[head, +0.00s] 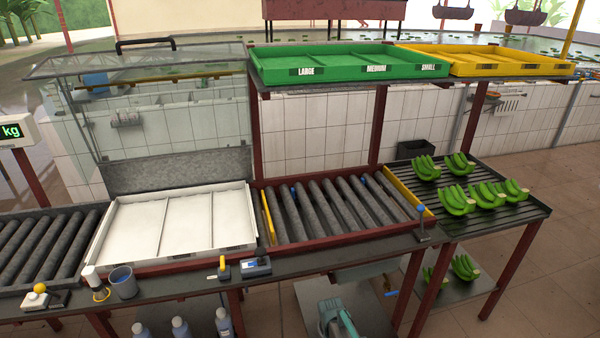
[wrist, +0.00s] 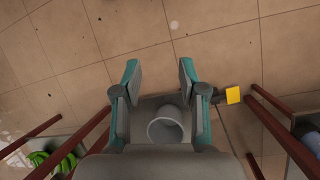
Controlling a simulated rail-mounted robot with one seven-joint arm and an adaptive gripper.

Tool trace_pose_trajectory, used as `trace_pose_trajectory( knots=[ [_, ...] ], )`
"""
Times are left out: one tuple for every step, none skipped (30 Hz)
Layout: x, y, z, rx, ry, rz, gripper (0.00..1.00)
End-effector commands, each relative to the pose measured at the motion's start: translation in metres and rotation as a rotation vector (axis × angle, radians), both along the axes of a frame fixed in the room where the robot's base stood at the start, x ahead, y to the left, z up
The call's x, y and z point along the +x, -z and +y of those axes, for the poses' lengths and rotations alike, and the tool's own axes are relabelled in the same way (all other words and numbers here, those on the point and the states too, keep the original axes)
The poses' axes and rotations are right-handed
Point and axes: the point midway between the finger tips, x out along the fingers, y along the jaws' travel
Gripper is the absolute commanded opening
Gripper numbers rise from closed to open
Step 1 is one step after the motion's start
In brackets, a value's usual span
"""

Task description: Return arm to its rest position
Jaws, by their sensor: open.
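In the wrist view my gripper (wrist: 158,70) has its two teal-and-grey fingers spread apart, with nothing between the tips. Tiled floor shows beyond them. A grey round, cup-like shape (wrist: 168,128) shows lower, between the finger bases; I cannot tell what it is. In the head view a teal-and-grey part of my arm (head: 337,318) shows at the bottom edge, in front of the roller table. My fingertips cannot be made out there.
Green banana clusters (head: 457,200) lie on the slatted rack (head: 400,176) at right. A white divided tray (head: 178,228) sits left of the rollers (head: 330,210). Green (head: 340,60) and yellow (head: 480,58) trays stand on the upper shelf. Table legs (wrist: 285,130) flank my gripper in the wrist view.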

Motion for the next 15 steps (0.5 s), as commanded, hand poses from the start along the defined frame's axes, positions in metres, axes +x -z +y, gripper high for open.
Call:
trace_pose_trajectory(
  knots=[
    [-0.032, 0.010, -0.009, 0.011, 0.002, 0.026, 0.42],
    [-0.045, 0.017, -0.012, 0.018, 0.003, 0.037, 0.42],
    [-0.064, 0.024, -0.017, 0.029, 0.005, 0.054, 0.42],
    [-0.077, 0.030, -0.020, 0.038, 0.005, 0.064, 0.42],
    [-0.091, 0.035, -0.023, 0.045, 0.006, 0.075, 0.42],
    [-0.110, 0.041, -0.026, 0.055, 0.007, 0.090, 0.42],
    [-0.124, 0.045, -0.029, 0.063, 0.009, 0.100, 0.42],
    [-0.138, 0.048, -0.031, 0.072, 0.011, 0.112, 0.42],
    [-0.157, 0.053, -0.034, 0.083, 0.014, 0.125, 0.42],
    [-0.171, 0.055, -0.035, 0.092, 0.016, 0.136, 0.42],
    [-0.184, 0.058, -0.037, 0.099, 0.018, 0.146, 0.42],
    [-0.200, 0.060, -0.039, 0.109, 0.021, 0.157, 0.42],
    [-0.212, 0.062, -0.040, 0.116, 0.022, 0.165, 0.42],
    [-0.222, 0.063, -0.040, 0.123, 0.024, 0.173, 0.42],
    [-0.235, 0.064, -0.041, 0.131, 0.029, 0.181, 0.42]
  ],
)
